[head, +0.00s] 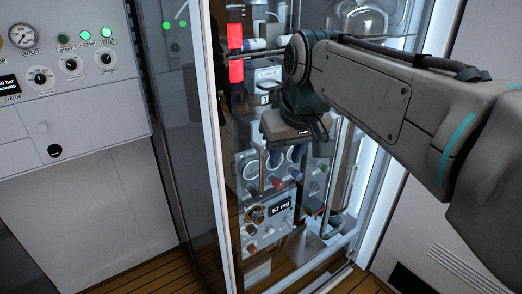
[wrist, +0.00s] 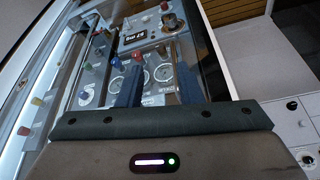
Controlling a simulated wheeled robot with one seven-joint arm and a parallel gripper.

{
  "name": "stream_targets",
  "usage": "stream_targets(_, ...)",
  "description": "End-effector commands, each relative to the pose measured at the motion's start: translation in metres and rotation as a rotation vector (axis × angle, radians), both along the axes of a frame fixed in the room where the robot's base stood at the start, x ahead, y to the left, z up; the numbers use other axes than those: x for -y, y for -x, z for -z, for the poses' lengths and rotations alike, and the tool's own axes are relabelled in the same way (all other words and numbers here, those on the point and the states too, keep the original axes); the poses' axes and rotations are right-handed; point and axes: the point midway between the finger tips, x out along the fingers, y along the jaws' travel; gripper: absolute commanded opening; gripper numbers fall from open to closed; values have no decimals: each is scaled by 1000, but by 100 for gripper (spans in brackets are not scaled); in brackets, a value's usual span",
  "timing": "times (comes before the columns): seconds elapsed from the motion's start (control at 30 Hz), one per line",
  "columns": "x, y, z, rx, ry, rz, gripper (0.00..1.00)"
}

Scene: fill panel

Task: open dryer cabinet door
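The dryer cabinet (head: 216,150) is a tall unit with a pale metal frame and glass. Its glazed front shows gauges, knobs and a small display (head: 268,211) behind it. A grey vertical bar (head: 333,190) with a bent lower end stands right of my gripper and looks like a handle; I cannot tell whether it belongs to the door. I cannot tell whether the door is fully closed. My gripper (head: 283,160) points down in front of the glazed front, apart from the bar.
A white control panel (head: 70,75) with a gauge, knobs and green lights stands at left. A bright strip (head: 375,185) runs along the cabinet's right side, beside a pale wall (head: 440,230). My arm covers the upper right. Wooden floor (head: 140,275) shows below.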

Motion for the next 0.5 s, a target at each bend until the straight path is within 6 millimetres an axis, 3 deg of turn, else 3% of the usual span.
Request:
stream_targets(0.03, -9, -7, -17, 10, -3, -27, 33)
stream_targets(0.1, -17, -12, -31, 18, -5, -51, 33)
stream_targets(0.23, -25, -17, -43, 26, -7, -74, 33)
stream_targets(0.37, -28, -21, -36, 25, -7, -80, 33)
stream_targets(0.5, -31, -28, -13, 22, -6, -79, 33)
